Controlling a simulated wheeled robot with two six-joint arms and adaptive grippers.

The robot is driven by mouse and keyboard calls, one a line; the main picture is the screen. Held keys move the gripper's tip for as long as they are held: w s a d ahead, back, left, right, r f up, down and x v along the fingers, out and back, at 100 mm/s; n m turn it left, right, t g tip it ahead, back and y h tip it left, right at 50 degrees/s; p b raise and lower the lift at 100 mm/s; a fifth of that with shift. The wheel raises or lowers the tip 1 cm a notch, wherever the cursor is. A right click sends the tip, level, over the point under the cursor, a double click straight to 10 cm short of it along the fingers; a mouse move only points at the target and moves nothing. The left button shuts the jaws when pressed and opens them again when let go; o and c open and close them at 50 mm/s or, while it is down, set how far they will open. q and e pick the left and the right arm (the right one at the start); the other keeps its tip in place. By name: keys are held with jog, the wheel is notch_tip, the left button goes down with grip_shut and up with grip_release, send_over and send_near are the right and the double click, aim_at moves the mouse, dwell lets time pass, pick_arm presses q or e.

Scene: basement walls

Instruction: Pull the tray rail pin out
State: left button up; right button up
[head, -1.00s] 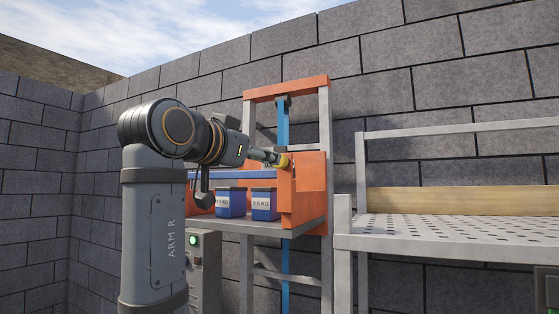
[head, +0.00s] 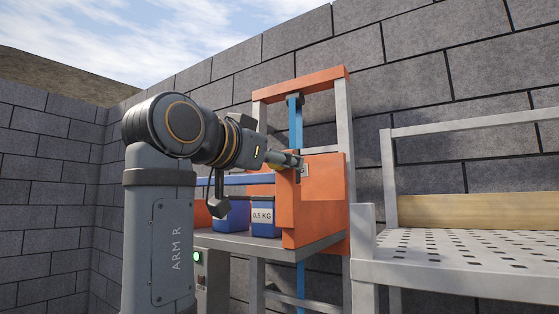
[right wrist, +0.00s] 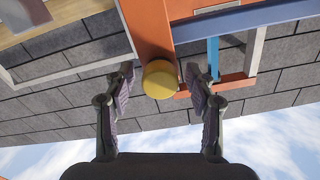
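The tray rail pin shows as a yellow round knob (right wrist: 160,79) on an orange upright post (right wrist: 149,28) in the right wrist view. In the head view my right gripper (head: 291,161) is at the post and mostly covers the knob. In the right wrist view the two fingers of my right gripper (right wrist: 160,80) stand apart on either side of the knob, with gaps between them and it. The pin's shaft is hidden. A blue rail (head: 247,180) runs left from the orange post. My left gripper is not in view.
Blue bins, one marked 0.5 KG (head: 263,220), sit on a grey shelf (head: 262,244) below the rail. A perforated metal bench (head: 460,257) stands at the right. A box with a green light (head: 197,257) is below the shelf. A block wall (head: 440,60) is behind.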

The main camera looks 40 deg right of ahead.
jog(key=c, duration=0.5)
grip_shut()
jog(key=o, duration=0.5)
grip_release()
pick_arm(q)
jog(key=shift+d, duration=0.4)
pick_arm(e)
jog(key=shift+d, duration=0.1)
notch_tip(320, 180, up, 9)
jog(key=shift+d+f, duration=0.1)
jog(key=shift+r, duration=0.55)
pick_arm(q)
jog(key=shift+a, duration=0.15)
pick_arm(e)
jog(key=shift+w, duration=0.1)
